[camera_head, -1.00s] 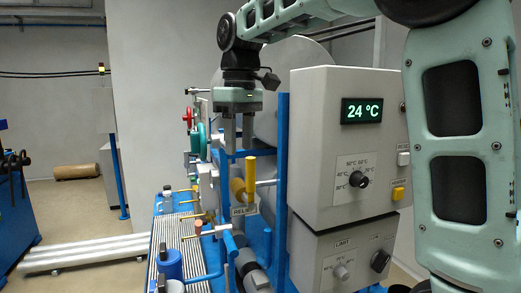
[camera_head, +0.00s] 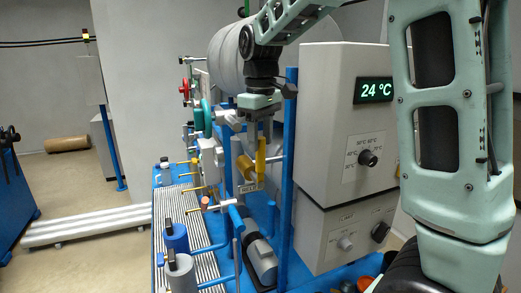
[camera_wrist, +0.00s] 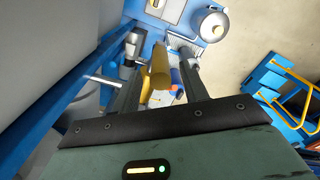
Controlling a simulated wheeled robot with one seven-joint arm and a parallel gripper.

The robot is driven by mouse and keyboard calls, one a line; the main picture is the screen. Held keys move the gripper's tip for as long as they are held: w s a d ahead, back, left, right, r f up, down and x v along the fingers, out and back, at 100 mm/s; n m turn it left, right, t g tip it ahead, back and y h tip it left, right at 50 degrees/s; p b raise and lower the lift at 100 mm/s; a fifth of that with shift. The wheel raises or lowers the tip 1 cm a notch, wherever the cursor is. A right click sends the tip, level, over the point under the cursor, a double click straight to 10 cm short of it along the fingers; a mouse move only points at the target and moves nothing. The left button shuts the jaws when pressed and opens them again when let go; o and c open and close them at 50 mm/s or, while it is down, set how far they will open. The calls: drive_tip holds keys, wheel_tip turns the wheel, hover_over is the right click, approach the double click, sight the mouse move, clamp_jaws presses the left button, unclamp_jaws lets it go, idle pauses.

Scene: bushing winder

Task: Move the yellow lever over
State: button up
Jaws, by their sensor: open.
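The yellow lever (camera_head: 260,160) stands upright beside the blue post, on the machine's front side. My gripper (camera_head: 260,132) points down right above the lever in the head view. In the wrist view its two fingers (camera_wrist: 158,75) are apart, with the lever showing between them. The left finger lies close to the lever, and I cannot tell whether it touches.
A grey control box (camera_head: 345,125) reading 24 °C stands right of the lever. A blue post (camera_head: 287,160) stands between them. A second yellow-brown handle (camera_head: 244,167), a RELIEF label and blue canisters (camera_head: 174,240) are near.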

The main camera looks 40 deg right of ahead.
sight(261, 167)
drive_tip(key=shift+f+p, duration=0.3)
drive_tip(key=shift+f, duration=1.9)
clamp_jaws()
